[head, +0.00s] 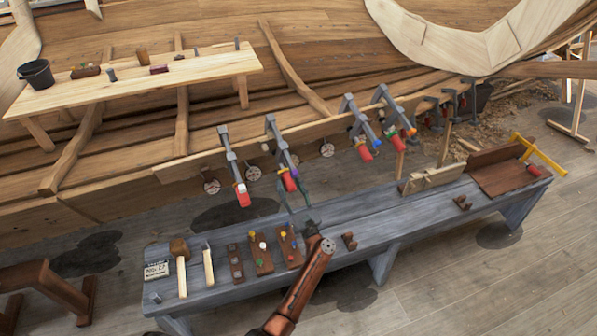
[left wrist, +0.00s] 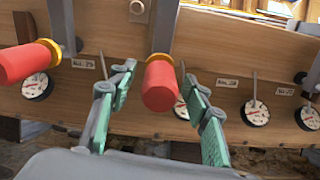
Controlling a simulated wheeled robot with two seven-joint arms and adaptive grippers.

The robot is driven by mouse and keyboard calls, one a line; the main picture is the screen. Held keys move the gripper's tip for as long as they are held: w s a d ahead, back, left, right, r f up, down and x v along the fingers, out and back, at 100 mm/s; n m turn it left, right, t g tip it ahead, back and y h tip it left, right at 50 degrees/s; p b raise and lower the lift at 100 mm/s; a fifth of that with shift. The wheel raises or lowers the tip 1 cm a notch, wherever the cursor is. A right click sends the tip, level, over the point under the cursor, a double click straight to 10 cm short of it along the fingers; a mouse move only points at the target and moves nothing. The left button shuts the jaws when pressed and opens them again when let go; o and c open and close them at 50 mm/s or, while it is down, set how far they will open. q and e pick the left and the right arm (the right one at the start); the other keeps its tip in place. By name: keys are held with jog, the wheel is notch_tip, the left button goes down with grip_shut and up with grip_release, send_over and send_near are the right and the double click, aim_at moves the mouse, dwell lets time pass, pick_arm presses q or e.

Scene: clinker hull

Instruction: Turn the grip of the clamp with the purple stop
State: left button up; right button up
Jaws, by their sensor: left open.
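Several grey bar clamps with red grips hang along a plank on the hull. In the head view, the clamp nearest my left gripper (head: 293,194) has a red grip (head: 290,182) with a small purple patch beside it, too small to make out clearly. The left wrist view shows this red grip (left wrist: 160,86) end-on, with a yellowish collar behind it. My left gripper (left wrist: 157,78) is open, its green-padded fingers on either side of the grip, with gaps visible. No purple shows in the left wrist view. My right gripper is not in view.
Another red grip (left wrist: 28,62) stands close to the left of my fingers. Round dials (left wrist: 255,112) and labels line the plank (left wrist: 75,100). A grey bench (head: 345,222) with mallets and small blocks lies below. A pale bench (head: 200,71) stands behind.

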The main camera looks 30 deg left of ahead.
pick_arm(q)
jog(key=n, duration=0.2)
jog(key=shift+n, duration=0.4)
jog(key=v, duration=0.8)
jog(key=shift+f+b, duration=0.1)
jog(key=shift+b, duration=0.2)
jog(key=m+t, duration=0.1)
jog(key=m, duration=0.1)
jog(key=shift+w+m+t+h, duration=0.4)
notch_tip(320, 180, up, 13)
jog(key=m+t+h+b, duration=0.45)
jog(key=m+t, duration=0.25)
jog(key=m, duration=1.2)
send_over(295, 190)
jog(key=d, duration=0.1)
jog(key=shift+s+d+h+p, duration=0.2)
jog(key=shift+h+p, duration=0.15)
jog(key=shift+p, duration=0.1)
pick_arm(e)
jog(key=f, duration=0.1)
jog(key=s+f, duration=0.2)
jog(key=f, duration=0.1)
pick_arm(q)
jog(key=shift+d+m, duration=0.1)
jog(key=shift+m, duration=0.2)
